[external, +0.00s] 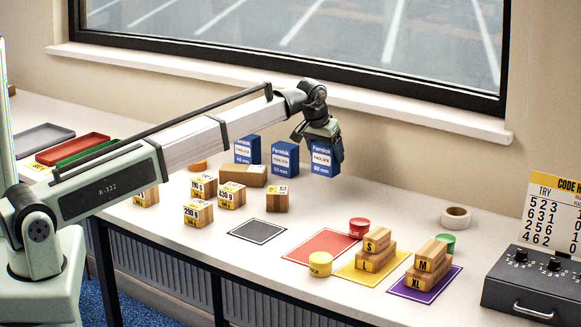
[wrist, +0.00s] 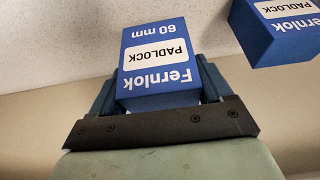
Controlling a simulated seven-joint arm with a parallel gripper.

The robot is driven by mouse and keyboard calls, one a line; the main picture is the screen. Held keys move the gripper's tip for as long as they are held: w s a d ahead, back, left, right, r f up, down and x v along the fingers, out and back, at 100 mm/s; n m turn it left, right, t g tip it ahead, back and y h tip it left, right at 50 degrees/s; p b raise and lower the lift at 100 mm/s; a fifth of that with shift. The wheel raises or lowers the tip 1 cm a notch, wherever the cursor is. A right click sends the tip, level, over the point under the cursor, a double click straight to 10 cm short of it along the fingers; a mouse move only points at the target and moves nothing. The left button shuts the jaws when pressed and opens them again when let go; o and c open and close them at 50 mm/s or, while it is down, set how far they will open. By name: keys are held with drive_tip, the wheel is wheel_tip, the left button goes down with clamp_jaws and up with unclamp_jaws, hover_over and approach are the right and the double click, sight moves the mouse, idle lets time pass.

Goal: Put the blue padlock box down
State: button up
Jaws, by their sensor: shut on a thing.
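My gripper (external: 321,130) is shut on a blue padlock box (external: 322,160) at the back of the table. In the wrist view, the fingers of my gripper (wrist: 158,82) press on both sides of the held box (wrist: 158,82), whose label reads Fernlok, PADLOCK, 60 mm, upside down. The held box looks about upright. It is at or just above the tabletop; I cannot tell whether its base touches. Two similar blue boxes stand to its left: a 50 mm box (external: 285,158) and a 40 mm box (external: 247,150).
A low brown carton (external: 242,176) and several small labelled cartons (external: 198,213) stand left of and in front of the boxes. Coloured mats (external: 321,246) with stacked blocks (external: 376,243) lie farther right. The table right of the held box is clear up to a tape roll (external: 456,217).

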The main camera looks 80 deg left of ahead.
sight(326, 163)
drive_tip(key=shift+f, duration=1.7)
drive_tip(key=shift+f, duration=0.1)
drive_tip(key=o, duration=1.2)
drive_tip(key=shift+c, duration=0.2)
drive_tip(key=v, duration=1.2)
